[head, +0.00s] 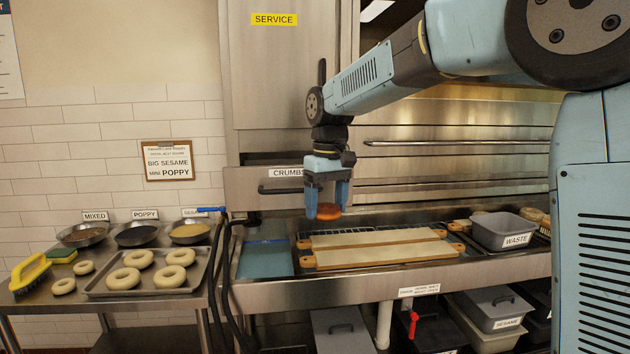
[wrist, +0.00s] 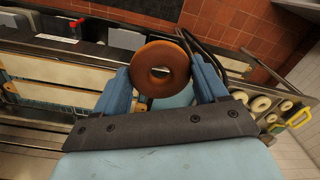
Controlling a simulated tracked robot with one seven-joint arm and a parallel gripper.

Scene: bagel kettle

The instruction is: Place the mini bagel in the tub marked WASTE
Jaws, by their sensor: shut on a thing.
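My gripper (head: 328,205) is shut on a brown, ring-shaped mini bagel (head: 328,211) and holds it above the left end of the pale boards. In the wrist view the bagel (wrist: 161,69) sits between the two blue fingers of my gripper (wrist: 163,82), its hole facing the camera. The grey tub marked WASTE (head: 503,232) stands on the steel counter to the right of my gripper, beyond the right end of the boards. The inside of the tub is mostly hidden by its rim.
Two pale boards (head: 380,256) lie on the counter between my gripper and the tub. A tray of pale bagels (head: 195,273) and bowls of toppings (head: 136,235) stand on the left table. Dark hoses (head: 225,290) hang between the tables.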

